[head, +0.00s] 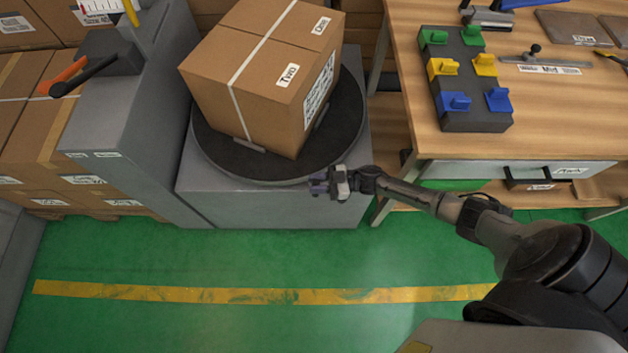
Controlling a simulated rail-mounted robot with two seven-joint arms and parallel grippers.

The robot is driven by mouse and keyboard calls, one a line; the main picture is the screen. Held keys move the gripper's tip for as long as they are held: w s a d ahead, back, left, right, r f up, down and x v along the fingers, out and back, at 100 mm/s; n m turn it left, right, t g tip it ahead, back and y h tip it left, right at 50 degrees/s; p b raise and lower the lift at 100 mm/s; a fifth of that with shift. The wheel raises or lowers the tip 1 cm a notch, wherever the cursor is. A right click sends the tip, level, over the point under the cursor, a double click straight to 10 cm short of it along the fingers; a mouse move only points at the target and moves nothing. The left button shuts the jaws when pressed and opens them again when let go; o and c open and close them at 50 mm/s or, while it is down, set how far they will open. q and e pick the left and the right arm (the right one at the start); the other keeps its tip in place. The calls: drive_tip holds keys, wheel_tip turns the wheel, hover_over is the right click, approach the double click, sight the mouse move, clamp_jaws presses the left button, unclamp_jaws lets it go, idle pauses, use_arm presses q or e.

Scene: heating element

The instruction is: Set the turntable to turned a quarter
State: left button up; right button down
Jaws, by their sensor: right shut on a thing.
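The turntable (347,125) is a dark round disc on a grey pedestal (270,208), left of the workbench. A large taped cardboard box (262,95) with labels "Two" and "One" sits on it, its sides at an angle to the pedestal's edges. My right gripper (322,184) reaches in from the right to the disc's front right rim. It is shut on a part at the turntable's rim; the gripped part itself is mostly hidden by the fingers. My left gripper is not in view.
A grey cabinet (130,140) with black and orange levers (75,78) stands close on the left, before stacked cartons (60,180). The wooden workbench (400,60) on the right holds a dark block with coloured pieces (465,80). The green floor in front is clear, with a yellow line (260,296).

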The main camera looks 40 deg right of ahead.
drive_tip(key=shift+s+d, duration=0.15)
drive_tip(key=shift+d, duration=0.4)
drive_tip(key=c, duration=1)
unclamp_jaws()
drive_tip(key=shift+o, duration=0.4)
